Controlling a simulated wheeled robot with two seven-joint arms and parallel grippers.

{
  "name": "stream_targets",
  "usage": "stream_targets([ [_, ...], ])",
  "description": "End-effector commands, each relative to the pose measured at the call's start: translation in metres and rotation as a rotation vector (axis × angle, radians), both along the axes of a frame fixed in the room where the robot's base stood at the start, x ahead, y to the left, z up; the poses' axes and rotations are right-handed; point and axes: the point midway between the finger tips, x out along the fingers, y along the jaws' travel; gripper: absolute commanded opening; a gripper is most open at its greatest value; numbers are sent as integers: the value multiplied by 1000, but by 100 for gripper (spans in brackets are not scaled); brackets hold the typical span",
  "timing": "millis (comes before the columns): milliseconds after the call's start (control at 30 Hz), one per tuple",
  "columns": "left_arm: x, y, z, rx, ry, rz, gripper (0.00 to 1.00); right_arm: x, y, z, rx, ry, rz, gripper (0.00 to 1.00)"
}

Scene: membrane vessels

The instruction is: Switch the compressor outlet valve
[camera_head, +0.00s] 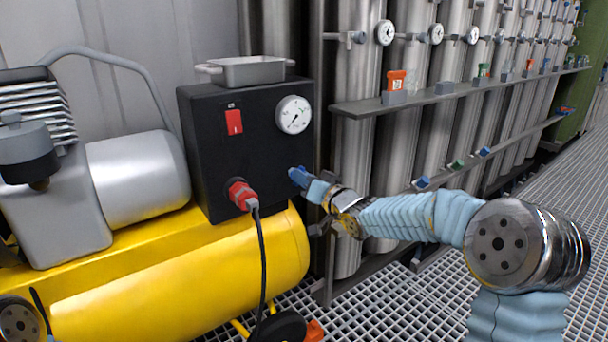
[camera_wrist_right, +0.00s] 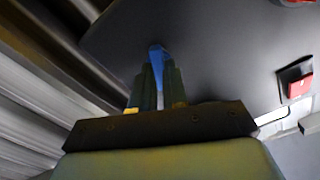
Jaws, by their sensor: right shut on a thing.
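The compressor is a yellow tank (camera_head: 200,270) with a grey motor and a black control box (camera_head: 215,140) on it. The outlet valve shows as a small blue handle (camera_head: 298,176) at the lower right of the box's front. My right gripper (camera_head: 313,188) reaches it from the right and is shut on it. In the right wrist view the blue handle (camera_wrist_right: 157,56) stands between the two fingers (camera_wrist_right: 158,82), its tip showing beyond them. The fingers hide the valve's body. My left gripper is not in view.
A red switch (camera_head: 234,122) and a pressure gauge (camera_head: 293,114) are on the box; a red plug (camera_head: 242,195) with a black cable is below. A grey tray (camera_head: 248,70) stands on top. Steel vessels (camera_head: 352,150) with a shelf (camera_head: 440,98) line the right. The grating floor is open at right.

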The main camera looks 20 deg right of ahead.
Motion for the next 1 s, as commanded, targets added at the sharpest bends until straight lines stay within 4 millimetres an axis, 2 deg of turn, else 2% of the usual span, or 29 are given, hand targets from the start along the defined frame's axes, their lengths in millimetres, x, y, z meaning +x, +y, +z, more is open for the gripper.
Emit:
stream_targets([
  [33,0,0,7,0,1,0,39,0,-1,2,39,17,-1,0],
  [300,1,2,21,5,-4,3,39,0,-2,2,282,104,-3,0],
  [1000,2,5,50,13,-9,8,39,1,-3,-2,867,316,-3,0],
])
